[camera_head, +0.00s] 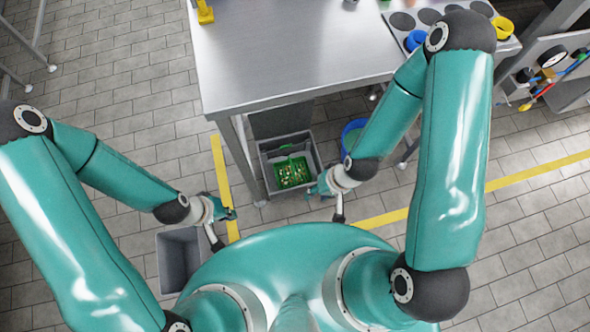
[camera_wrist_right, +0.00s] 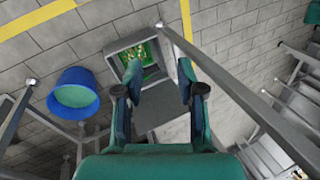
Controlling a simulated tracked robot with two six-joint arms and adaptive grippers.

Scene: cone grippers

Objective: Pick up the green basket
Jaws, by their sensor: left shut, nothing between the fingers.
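The green basket (camera_head: 292,172), holding small yellowish pieces, sits inside a grey crate (camera_head: 265,165) on the floor by the table legs. In the right wrist view the green basket (camera_wrist_right: 150,58) shows partly, beyond my fingers. My right gripper (camera_head: 326,200) is just right of the crate in the head view. In its wrist view my right gripper (camera_wrist_right: 160,72) is open, with empty space between the fingers and the crate beyond them. My left gripper (camera_head: 226,226) is shut and empty, left of the crate and above the floor.
A metal table (camera_head: 285,55) stands over the crate's far side, its legs close by. A blue bucket (camera_head: 350,130) stands right of the crate, partly hidden by my right arm. An empty grey bin (camera_head: 180,262) lies at lower left. Yellow lines mark the floor.

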